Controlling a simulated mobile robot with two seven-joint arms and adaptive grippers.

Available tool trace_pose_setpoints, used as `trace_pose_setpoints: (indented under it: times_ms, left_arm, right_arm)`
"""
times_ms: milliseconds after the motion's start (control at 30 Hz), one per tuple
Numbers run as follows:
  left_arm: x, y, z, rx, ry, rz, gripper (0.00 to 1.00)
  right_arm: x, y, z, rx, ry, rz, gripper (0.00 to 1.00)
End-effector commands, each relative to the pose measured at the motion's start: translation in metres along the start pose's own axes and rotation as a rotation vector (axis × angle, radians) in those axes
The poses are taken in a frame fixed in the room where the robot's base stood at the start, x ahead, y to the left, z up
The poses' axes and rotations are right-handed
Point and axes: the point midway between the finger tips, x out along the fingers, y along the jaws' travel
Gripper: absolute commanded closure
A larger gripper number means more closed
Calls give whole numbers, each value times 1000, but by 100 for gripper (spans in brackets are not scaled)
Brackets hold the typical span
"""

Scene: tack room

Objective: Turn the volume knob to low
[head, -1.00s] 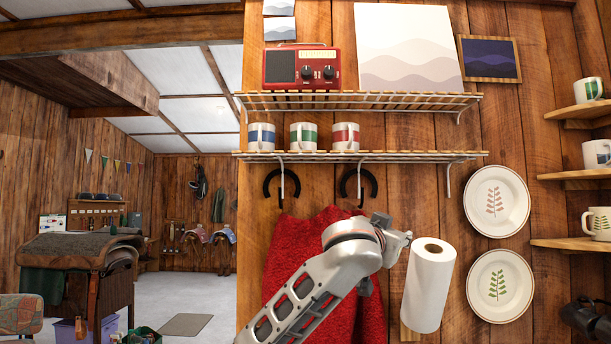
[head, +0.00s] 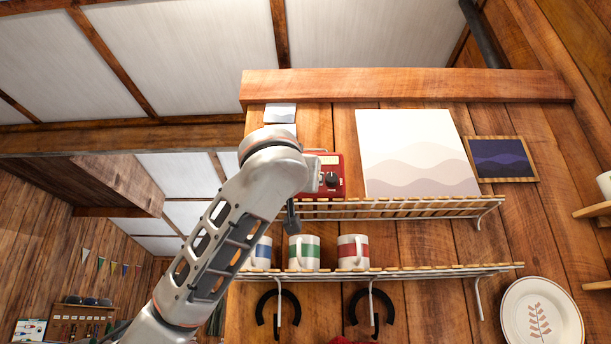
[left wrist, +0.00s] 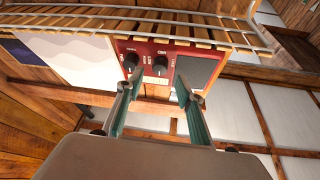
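A red radio (head: 334,162) stands on the upper shelf in the head view, its left part hidden behind my left arm; one dark knob (head: 332,180) shows. In the left wrist view the radio (left wrist: 147,47) appears upside down, with two black knobs: one nearer the speaker (left wrist: 160,65) and an outer one (left wrist: 131,61). Their labels are too small to read. My left gripper (left wrist: 157,77) is open and points at the radio's front, the knob nearer the speaker between its fingertips in the picture; contact cannot be told. My right gripper is out of view.
The upper wire-and-slat shelf (head: 390,208) runs just below the radio. Several mugs, including a green-striped one (head: 304,252), stand on the lower shelf (head: 430,271). A pale wave picture (head: 415,150) is close beside the radio.

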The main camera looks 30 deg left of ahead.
Motion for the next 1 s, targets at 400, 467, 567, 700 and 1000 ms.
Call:
trace_pose_setpoints:
  times_ms: [400, 467, 567, 700, 1000]
  left_arm:
    - [50, 0, -2, 0, 0, 0, 63]
    - [52, 0, -1, 0, 0, 0, 63]
    - [52, 0, -1, 0, 1, 0, 63]
    - [52, 0, 0, 0, 1, 0, 63]
    - [52, 0, 0, 0, 1, 0, 100]
  right_arm:
    - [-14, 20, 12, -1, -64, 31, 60]
    - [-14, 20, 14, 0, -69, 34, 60]
    - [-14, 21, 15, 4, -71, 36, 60]
    - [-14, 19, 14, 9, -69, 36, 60]
    - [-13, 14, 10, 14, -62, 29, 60]
